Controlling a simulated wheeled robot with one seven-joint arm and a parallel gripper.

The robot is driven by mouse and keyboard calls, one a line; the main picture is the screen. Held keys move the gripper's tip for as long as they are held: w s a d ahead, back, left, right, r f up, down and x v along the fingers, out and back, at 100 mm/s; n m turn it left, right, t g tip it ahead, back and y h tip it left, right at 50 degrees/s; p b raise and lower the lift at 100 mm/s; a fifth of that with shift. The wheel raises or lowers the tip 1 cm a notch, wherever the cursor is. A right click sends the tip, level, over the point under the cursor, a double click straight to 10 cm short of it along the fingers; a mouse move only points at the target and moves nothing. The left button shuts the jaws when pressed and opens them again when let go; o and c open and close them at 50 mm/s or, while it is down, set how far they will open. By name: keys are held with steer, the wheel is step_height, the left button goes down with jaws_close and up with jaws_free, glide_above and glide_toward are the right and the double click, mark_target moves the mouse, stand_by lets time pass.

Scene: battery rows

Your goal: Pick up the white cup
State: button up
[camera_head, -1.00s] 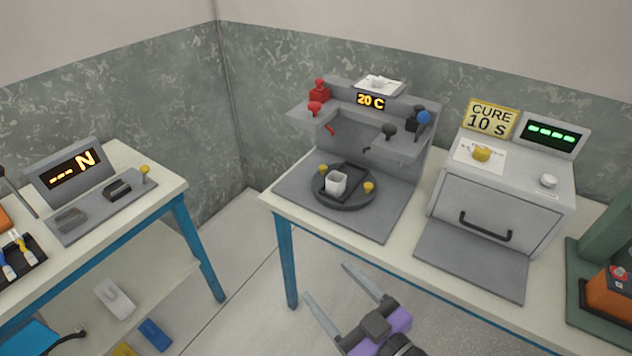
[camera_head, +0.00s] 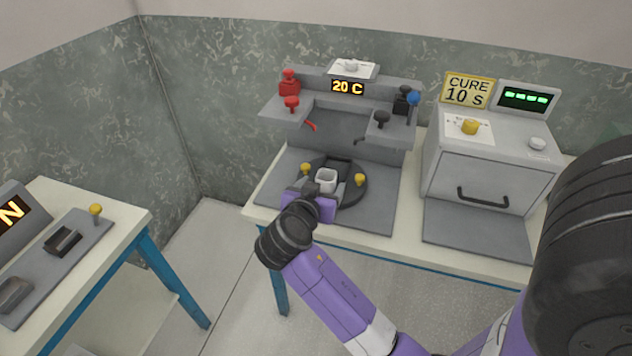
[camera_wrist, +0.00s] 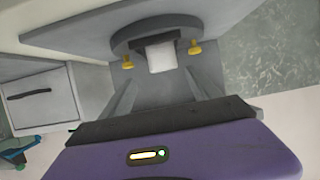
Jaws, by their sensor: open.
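The white cup (camera_head: 326,177) is small and square. It stands on the round dark turntable (camera_head: 356,193) of the grey station, between two yellow knobs. It also shows in the wrist view (camera_wrist: 161,57), at the top middle. My gripper (camera_head: 323,189) is at the near side of the turntable, pointing at the cup. In the wrist view its open fingers (camera_wrist: 161,76) reach toward the cup, one on each side of its line. I cannot tell whether the fingertips are beside the cup or short of it. My gripper's body partly hides the turntable's near edge.
Yellow knobs (camera_head: 305,168) and (camera_head: 359,180) flank the cup closely. Behind it stands the station's raised shelf with red handles (camera_head: 291,103), dark handles and a "20 C" display (camera_head: 348,87). A grey oven (camera_head: 488,165) stands to the right. A second table (camera_head: 130,218) is at the left.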

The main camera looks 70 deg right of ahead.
mark_target(323, 182)
steer(key=shift+x, duration=1.15)
steer(key=shift+w+a+f+p+x, duration=0.1)
steer(key=shift+f+p+x, duration=0.1)
steer(key=shift+x, duration=0.7)
steer(key=shift+w+a+f+p+x, duration=0.1)
steer(key=shift+p+x, duration=0.15)
steer(key=shift+x, duration=0.7)
steer(key=shift+w+f+p+x, duration=0.1)
steer(key=shift+f+p+x, duration=0.1)
steer(key=shift+x, duration=0.7)
steer(key=shift+c, duration=0.4)
steer(key=c, duration=1.3)
steer(key=shift+r, duration=0.1)
steer(key=shift+c, duration=0.2)
